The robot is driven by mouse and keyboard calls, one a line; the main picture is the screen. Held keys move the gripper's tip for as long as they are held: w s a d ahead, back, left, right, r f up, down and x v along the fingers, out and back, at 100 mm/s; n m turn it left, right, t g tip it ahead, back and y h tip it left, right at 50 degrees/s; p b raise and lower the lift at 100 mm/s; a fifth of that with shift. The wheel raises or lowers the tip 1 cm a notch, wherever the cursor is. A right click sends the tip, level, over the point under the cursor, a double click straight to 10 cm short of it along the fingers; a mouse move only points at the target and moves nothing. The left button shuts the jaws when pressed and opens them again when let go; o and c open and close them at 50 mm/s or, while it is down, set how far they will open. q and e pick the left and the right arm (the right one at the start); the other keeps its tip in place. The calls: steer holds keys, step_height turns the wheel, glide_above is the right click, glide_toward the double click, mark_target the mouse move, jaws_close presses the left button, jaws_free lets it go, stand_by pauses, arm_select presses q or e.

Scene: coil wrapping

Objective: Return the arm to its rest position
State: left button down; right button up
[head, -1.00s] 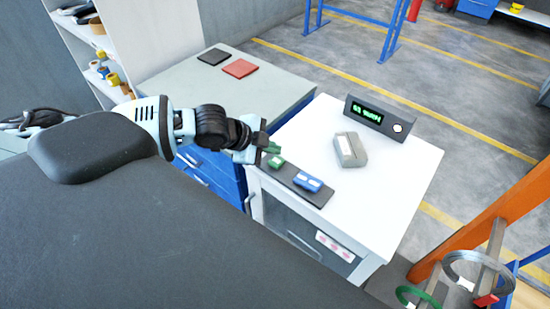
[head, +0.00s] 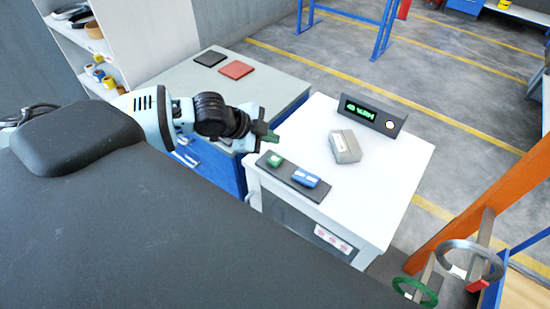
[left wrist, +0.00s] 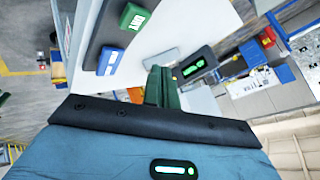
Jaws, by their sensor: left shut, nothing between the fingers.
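A dark strip (head: 285,171) on the cabinet carries a green block (head: 275,159) and a blue block (head: 305,179); the fingers are apart from both. In the left wrist view the green block (left wrist: 133,16) and blue block (left wrist: 109,61) are left of the fingers. My right gripper is not in view.
A grey box (head: 345,146) and a display with green text (head: 371,114) stand on the cabinet. A grey worktop (head: 270,92) with a red pad (head: 236,70) lies behind the arm. An orange post (head: 485,225) with coils is at right.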

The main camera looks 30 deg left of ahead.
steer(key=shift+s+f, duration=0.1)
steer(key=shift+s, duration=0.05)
